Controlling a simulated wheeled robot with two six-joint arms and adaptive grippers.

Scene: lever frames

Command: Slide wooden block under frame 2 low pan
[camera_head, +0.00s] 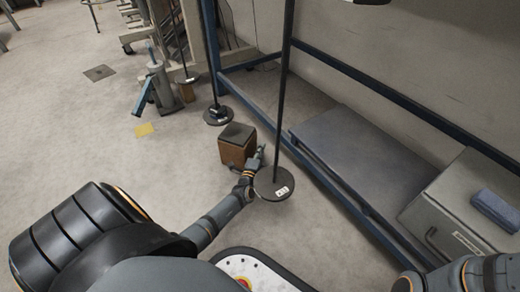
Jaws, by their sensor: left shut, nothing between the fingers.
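A brown wooden block (233,152) with a dark top stands on the floor near the middle of the head view. My left gripper (260,154) is shut and empty, low beside the block's right side; I cannot tell whether it touches. A round dark pan (267,178) with a white label hangs on a long rod just in front of my left gripper and hides part of it. A second dark pan (217,116) with a label hangs low behind the block. I cannot read which frame each pan belongs to. My right gripper is out of view.
A blue frame with a grey slab (350,150) runs along the right side. A grey box (455,212) with a blue item (496,209) on it stands at the right. The left floor is largely clear.

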